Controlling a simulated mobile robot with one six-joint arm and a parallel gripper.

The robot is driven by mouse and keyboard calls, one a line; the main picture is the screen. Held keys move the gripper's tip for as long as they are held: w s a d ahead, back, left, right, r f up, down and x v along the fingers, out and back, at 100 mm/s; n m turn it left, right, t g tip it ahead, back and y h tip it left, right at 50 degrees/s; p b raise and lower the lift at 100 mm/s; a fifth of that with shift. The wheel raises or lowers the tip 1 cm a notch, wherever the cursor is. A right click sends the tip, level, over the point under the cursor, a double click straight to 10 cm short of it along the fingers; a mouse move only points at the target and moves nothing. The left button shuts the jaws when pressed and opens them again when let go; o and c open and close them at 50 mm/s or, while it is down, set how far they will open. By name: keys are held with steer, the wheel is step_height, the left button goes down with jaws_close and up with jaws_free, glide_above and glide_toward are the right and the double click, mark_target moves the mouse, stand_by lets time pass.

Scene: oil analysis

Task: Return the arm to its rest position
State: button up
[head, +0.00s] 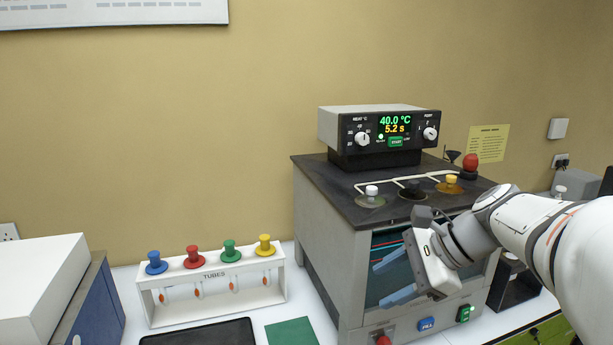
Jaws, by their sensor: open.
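My gripper (392,278) is in front of the grey analysis machine (320,232), at the upper part of its front opening. Its two blue-grey fingers are spread apart and point left, with nothing between them. My white arm reaches in from the right edge, and together with the gripper it hides part of the machine's front. The control box (345,127) on top of the machine shows 40.0 °C and 5.2 s.
A white tube rack (215,283) with blue, red, green and yellow stoppers stands on the left of the bench. A black tray (198,333) and a green mat (291,331) lie in front. A white-and-blue box (45,275) is far left. A dark holder (512,285) stands right of the machine.

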steer(key=s+f+n+h+b, duration=0.1)
steer(key=s+f+n+h, duration=0.7)
steer(key=n, duration=0.8)
steer(key=s+f, duration=0.3)
steer(key=s, duration=0.1)
steer(key=shift+d+f+n+b, duration=0.3)
steer(key=shift+d+f, duration=0.05)
steer(key=shift+w, duration=0.1)
